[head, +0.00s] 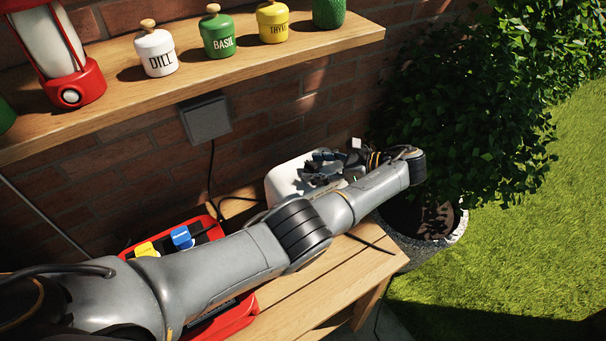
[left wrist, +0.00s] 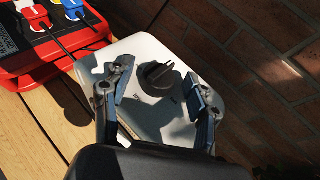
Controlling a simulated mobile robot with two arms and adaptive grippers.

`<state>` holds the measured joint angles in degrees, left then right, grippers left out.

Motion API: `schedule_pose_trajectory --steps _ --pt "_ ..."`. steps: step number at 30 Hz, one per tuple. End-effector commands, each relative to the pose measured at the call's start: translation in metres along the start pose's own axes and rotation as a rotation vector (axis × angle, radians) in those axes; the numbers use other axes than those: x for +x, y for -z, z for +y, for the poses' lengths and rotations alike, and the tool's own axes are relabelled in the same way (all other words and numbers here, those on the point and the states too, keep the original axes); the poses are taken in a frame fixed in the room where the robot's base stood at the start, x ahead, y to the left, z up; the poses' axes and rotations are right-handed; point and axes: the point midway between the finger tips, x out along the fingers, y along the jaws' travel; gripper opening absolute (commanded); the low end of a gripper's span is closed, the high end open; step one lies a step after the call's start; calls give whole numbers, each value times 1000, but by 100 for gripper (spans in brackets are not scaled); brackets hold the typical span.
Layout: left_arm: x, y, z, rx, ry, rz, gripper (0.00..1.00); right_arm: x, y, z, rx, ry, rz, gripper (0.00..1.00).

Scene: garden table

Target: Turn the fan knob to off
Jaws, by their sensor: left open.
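The fan knob (left wrist: 157,75) is a round dark knob with a raised grip bar, set on a white panel (left wrist: 150,50) in the left wrist view. My left gripper (left wrist: 163,88) is open, with one finger on each side of the knob and a visible gap to it. In the head view the white housing (head: 283,183) stands on the wooden bench against the brick wall. My left gripper (head: 318,170) is over it there and hides the knob. The knob's markings are too small to read. My right gripper is not in view.
A red power strip (head: 240,315) with a yellow plug (head: 146,249) and a blue plug (head: 182,237) lies on the bench (head: 345,270) under my left arm. A shelf (head: 270,52) with labelled jars and a red lantern (head: 72,85) hangs above. A potted bush (head: 450,120) stands at the right.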

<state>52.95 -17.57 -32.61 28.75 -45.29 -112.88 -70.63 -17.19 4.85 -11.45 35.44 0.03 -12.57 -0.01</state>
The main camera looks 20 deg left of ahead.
Motion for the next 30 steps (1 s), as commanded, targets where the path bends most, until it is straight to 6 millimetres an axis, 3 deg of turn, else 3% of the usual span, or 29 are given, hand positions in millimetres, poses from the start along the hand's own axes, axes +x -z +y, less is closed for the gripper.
schedule_pose_trajectory --steps 17,23,30 --pt "-1 -8 7 134 316 -2 58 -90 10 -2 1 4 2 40" --pt "1 -9 10 211 502 -3 58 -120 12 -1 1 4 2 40" --pt "5 -7 13 317 757 -4 58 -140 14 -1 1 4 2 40"
